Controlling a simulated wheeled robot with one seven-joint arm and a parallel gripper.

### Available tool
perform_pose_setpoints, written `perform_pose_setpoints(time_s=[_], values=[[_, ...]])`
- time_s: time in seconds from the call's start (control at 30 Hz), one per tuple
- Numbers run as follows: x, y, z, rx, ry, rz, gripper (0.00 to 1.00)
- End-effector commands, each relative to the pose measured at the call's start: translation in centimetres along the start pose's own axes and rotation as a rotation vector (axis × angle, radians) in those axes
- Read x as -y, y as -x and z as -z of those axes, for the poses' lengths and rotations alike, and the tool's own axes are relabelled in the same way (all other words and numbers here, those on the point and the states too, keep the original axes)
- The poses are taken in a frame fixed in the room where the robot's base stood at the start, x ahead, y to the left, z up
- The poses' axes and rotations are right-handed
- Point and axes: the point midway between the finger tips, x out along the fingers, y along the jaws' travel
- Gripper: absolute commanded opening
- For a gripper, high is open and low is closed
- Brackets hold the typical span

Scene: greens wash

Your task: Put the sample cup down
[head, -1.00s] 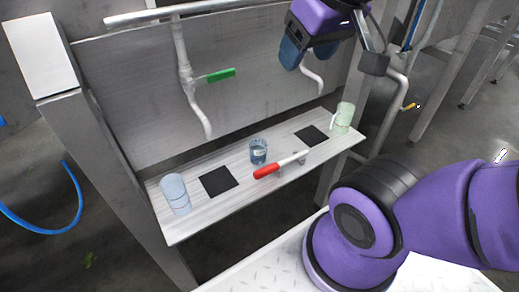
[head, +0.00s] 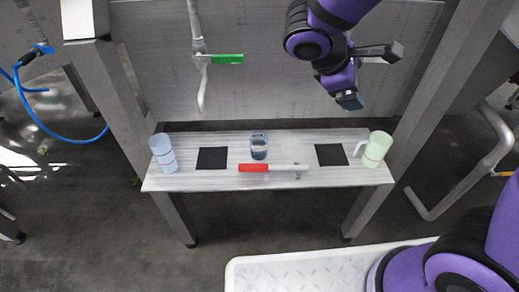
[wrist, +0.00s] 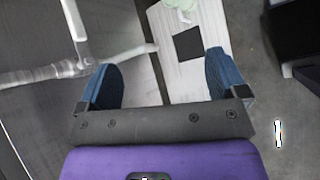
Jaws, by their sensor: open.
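A small clear cup with dark bluish contents (head: 259,147), which looks like the sample cup, stands upright on the pale shelf (head: 205,184) between two black square pads. The left pad (head: 212,158) and right pad (head: 331,154) are both bare. My gripper (head: 348,98) hangs above and behind the right part of the shelf, clear of the cup. In the wrist view, my gripper (wrist: 163,80) has its blue fingers wide apart with nothing between them. The right pad (wrist: 187,44) lies beyond the fingers there.
A light-blue cup (head: 163,153) stands at the shelf's left end and a pale green mug (head: 376,149) at its right end. A red-handled valve (head: 253,168) is at the front edge. A green-handled tap (head: 228,59) and its spout hang at the back left.

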Motion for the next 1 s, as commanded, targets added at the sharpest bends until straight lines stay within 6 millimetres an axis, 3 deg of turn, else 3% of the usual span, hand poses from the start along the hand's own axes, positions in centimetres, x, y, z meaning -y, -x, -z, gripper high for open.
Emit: perform_pose_setpoints(time_s=[0.03, 0.27, 0.47, 0.6, 0.8, 1.0], values=[[0.1, -0.2, 2.0, 0.02, 0.083, -0.041, 0.91], [1.2, -0.5, 10.8, 0.087, 0.429, -0.261, 0.91], [4.3, -0.6, 19.1, 0.119, 0.721, -0.47, 0.91], [7.4, -0.6, 24.3, 0.126, 0.899, -0.608, 0.91], [11.1, -0.7, 28.9, 0.121, 1.06, -0.741, 0.91], [11.9, -1.3, 30.5, 0.118, 1.108, -0.783, 0.91]])
